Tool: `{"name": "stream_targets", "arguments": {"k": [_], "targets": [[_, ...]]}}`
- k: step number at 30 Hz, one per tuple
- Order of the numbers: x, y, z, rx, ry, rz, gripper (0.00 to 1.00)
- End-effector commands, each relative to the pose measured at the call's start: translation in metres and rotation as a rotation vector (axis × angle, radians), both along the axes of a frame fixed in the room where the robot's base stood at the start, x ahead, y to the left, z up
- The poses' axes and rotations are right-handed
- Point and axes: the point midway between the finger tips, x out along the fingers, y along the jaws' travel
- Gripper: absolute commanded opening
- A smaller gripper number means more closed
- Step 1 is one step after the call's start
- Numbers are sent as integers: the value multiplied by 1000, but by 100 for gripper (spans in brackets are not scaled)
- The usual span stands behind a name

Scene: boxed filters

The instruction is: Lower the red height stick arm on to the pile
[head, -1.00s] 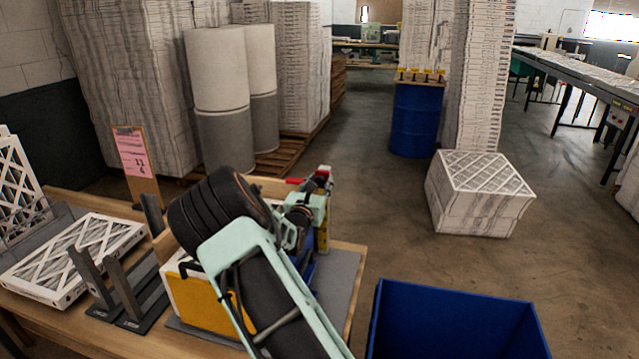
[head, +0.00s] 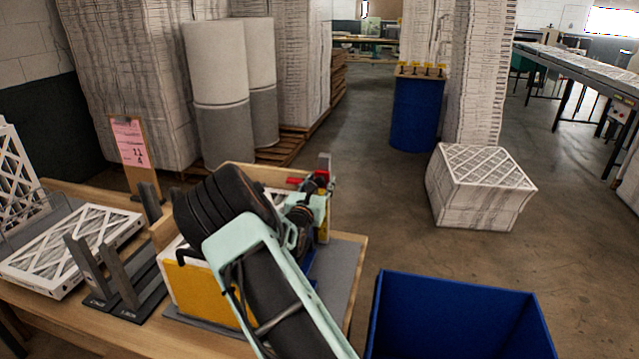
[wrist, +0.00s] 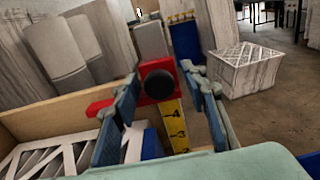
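The red height stick arm (wrist: 101,107) reaches left from a red slider with a black knob (wrist: 160,83), on an upright yellow scale (wrist: 174,124). In the wrist view, my gripper (wrist: 160,76) has one finger on each side of the slider; they appear shut on its sides. The head view shows the red arm (head: 297,181) high at the box's back right, with my gripper (head: 306,206) beside it, largely hidden by my wrist. The pile of white filters (wrist: 72,148) lies in the wooden box (wrist: 63,113), below the red arm. I cannot see the full gap between them.
A filter (head: 72,247) lies on the bench left of grey upright brackets (head: 120,272). A clipboard with a pink sheet (head: 131,143) stands behind. An open blue bin (head: 455,315) is at the right front. Open floor lies beyond the bench.

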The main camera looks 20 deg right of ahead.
Motion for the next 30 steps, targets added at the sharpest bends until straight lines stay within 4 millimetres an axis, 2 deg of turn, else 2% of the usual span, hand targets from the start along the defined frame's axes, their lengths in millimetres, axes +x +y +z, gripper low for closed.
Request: {"name": "stream_targets", "arguments": {"k": [4, 8, 21, 25, 30], "targets": [[-3, 2, 0, 1, 1, 1, 40], [-14, 11, 0, 1, 1, 1, 40], [-84, 57, 0, 1, 2, 2, 40], [-95, 64, 0, 1, 2, 1, 40], [-100, 67, 0, 0, 0, 0, 40]]}}
